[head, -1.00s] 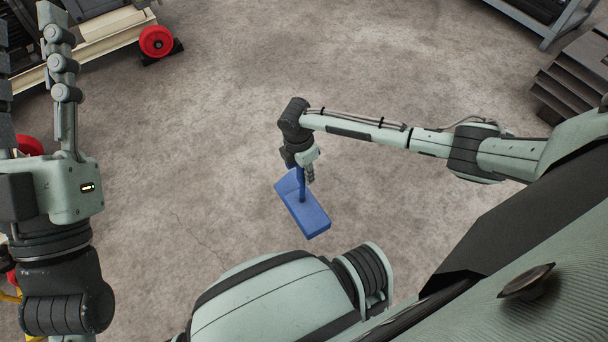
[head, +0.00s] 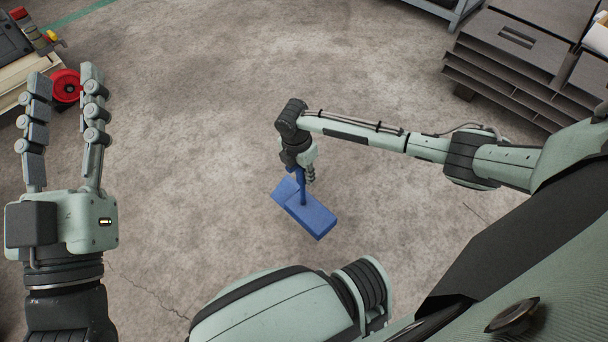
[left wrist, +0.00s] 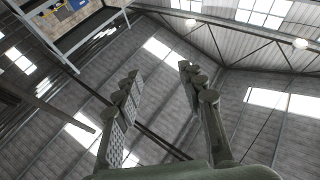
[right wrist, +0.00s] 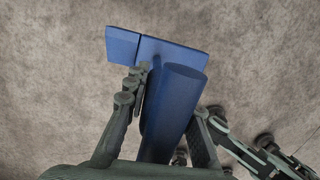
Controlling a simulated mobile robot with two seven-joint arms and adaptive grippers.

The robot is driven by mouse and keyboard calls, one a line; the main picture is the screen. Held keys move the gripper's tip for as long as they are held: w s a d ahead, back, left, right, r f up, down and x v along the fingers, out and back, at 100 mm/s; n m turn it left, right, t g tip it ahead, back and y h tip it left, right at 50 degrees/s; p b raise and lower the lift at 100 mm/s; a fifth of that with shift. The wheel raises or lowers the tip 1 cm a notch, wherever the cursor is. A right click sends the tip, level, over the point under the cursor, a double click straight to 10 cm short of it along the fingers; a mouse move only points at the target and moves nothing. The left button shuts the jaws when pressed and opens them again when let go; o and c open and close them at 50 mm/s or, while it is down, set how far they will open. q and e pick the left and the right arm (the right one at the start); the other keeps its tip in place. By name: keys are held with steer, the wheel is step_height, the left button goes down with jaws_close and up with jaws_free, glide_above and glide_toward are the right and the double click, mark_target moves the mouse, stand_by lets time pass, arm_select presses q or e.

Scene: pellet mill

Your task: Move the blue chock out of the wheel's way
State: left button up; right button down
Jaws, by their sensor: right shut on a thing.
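The blue chock (head: 312,218) is a flat, angled block with an upright post handle. My right gripper (head: 309,172) is shut on the handle from above, with the block hanging below it over the floor. In the right wrist view the handle (right wrist: 172,105) stands between the fingers and the block (right wrist: 172,50) lies beyond. The gap between block and floor is hard to judge. A red wheel (head: 67,94) shows at the upper left, partly covered by my left fingers, well away from the chock. My left gripper (head: 65,80) is open and empty, pointing upward.
A stack of dark plates or pallets (head: 478,72) stands at the upper right. A grey-blue metal frame (head: 452,14) is at the top. A pale machine base (head: 22,80) is at the far left. The concrete floor between is clear.

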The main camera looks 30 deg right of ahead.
steer(key=shift+d+r, duration=0.15)
steer(key=shift+d, duration=0.25)
arm_select(q)
steer(key=shift+d+f, duration=0.1)
steer(key=shift+d, duration=0.25)
steer(key=shift+f, duration=0.15)
arm_select(e)
steer(key=shift+p, duration=0.5)
steer(key=shift+f+b, duration=0.7)
steer(key=shift+f, duration=0.65)
steer(key=shift+f+b, duration=0.7)
steer(key=shift+f, duration=0.5)
arm_select(q)
steer(key=s+a+r+t+h+b, duration=0.1)
steer(key=s+a+r+t, duration=0.1)
steer(key=s+r+t, duration=0.1)
steer(key=shift+r+t, duration=0.7)
steer(key=shift+r, duration=0.2)
arm_select(e)
steer(key=shift+f, duration=0.95)
